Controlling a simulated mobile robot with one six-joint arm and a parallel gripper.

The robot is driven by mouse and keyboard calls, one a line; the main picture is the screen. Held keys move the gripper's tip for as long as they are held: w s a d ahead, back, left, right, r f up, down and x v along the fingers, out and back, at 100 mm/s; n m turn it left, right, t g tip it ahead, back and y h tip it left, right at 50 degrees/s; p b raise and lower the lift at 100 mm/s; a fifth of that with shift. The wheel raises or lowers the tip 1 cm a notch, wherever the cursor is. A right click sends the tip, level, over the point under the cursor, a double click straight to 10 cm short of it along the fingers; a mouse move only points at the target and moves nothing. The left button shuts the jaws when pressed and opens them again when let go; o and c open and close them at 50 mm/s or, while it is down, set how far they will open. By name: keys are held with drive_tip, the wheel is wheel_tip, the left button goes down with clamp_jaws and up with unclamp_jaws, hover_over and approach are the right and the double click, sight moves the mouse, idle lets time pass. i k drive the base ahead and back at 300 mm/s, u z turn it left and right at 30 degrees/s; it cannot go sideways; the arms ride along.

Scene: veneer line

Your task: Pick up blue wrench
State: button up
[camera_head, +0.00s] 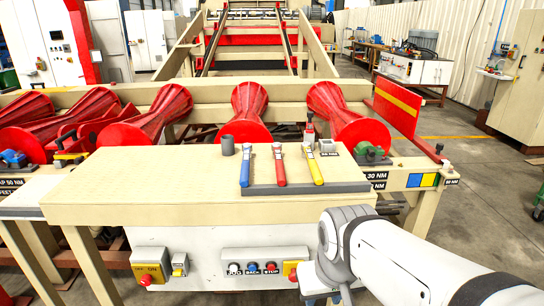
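The blue wrench (246,166) lies on the beige table top (140,185), the leftmost of three wrenches in a row. Its blue handle points to the front, and its silver head is at the back. A red wrench (280,167) lies to its right, and a yellow wrench (315,168) is beyond that. The handle ends rest at a dark grey strip (345,187) along the front of the table. My arm (390,258) reaches in from the lower right, in front of and below the table top. My gripper is not visible; nothing touches the wrenches.
A dark grey cylinder (228,145) stands just behind and left of the blue wrench. A small red-topped item (309,133) and a grey block (327,146) stand behind the yellow one. Red rollers (248,110) line the back. The table's left part is clear. Buttons (252,268) sit on the front panel below.

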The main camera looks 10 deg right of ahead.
sight(247, 148)
drive_tip(key=z, duration=0.05)
drive_tip(key=i, duration=1)
drive_tip(key=z, duration=0.05)
